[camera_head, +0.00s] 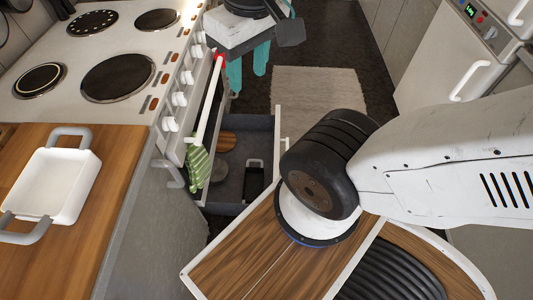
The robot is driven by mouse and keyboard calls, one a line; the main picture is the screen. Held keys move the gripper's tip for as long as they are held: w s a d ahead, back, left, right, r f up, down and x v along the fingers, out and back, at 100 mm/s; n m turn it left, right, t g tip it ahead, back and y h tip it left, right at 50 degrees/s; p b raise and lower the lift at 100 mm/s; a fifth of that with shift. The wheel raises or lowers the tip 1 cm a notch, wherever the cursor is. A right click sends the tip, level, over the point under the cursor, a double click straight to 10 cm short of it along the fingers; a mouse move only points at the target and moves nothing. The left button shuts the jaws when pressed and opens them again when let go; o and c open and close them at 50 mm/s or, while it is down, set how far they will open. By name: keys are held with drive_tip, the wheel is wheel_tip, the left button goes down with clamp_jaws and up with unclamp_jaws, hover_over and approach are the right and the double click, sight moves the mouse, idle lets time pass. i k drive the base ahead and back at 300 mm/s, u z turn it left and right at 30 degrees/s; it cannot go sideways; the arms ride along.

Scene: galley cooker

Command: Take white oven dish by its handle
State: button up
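The white oven dish (58,184) stands on the wooden counter (120,185) at the left. It is a rectangular dish with a grey loop handle (70,132) at its far end and another grey handle (24,232) at its near end. My gripper (248,70) is at the top middle, over the floor in front of the cooker. Its two teal fingers point down with a gap between them, and nothing shows between them. It is well apart from the dish, to the right of it and farther off.
The cooker (140,40) with several dark hotplates stands beyond the counter. Its front bar (209,100) carries a green striped cloth (198,165). An open drawer (262,123) below holds dark items. A pale rug (320,85) lies on the floor; a white appliance (450,50) stands right.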

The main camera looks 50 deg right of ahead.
sight(54, 187)
drive_tip(key=u, duration=0.4)
drive_tip(key=k, duration=1.05)
drive_tip(key=z, duration=1.05)
